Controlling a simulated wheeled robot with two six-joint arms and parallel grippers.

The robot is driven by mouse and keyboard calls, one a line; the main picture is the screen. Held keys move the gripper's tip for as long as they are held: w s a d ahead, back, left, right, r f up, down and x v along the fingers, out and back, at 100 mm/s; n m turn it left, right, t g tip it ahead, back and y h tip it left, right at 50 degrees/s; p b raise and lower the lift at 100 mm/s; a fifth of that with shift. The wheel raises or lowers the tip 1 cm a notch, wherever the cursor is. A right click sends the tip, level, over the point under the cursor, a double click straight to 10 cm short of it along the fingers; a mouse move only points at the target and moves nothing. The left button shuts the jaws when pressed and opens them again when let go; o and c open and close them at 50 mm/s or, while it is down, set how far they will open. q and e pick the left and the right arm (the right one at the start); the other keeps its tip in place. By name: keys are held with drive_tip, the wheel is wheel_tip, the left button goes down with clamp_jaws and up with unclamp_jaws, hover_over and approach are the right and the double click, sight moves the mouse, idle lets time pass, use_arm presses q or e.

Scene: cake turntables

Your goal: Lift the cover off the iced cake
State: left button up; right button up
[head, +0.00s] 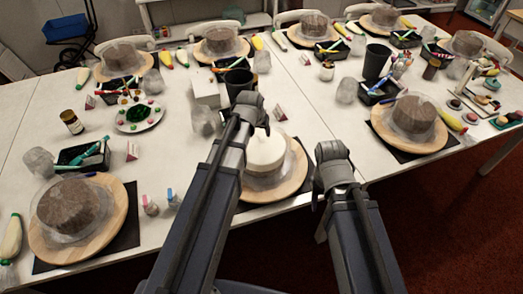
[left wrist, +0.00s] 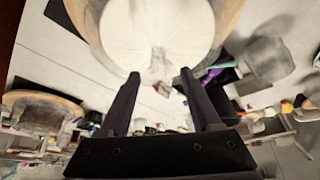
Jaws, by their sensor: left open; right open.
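The white iced cake (head: 264,150) stands on a round wooden turntable (head: 283,190) at the table's front middle, under a clear cover (head: 293,165). My left arm hides its left side. In the left wrist view the white cake (left wrist: 150,25) fills the top, and a pale, blurry knob-like part of the cover (left wrist: 158,68) shows just beyond the gap between my fingertips. My left gripper (head: 257,118) is over the cake's far side; the left wrist view shows it open and empty (left wrist: 161,75). My right gripper (head: 331,151) is right of the cake, apart from it, its fingers hard to make out.
Brown cakes under clear covers stand on turntables at the left (head: 97,240) and right (head: 435,140). A dark cup (head: 239,82), a white box (head: 207,92) and a plate of sweets (head: 138,117) lie behind. Small bottles (head: 151,207) stand left of my left arm.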

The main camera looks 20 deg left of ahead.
sight(261, 137)
use_arm(q)
drive_tip(key=b+x, duration=0.4)
drive_tip(key=x, duration=0.1)
drive_tip(key=shift+s+d, duration=0.1)
clamp_jaws()
idle(0.4)
idle(0.9)
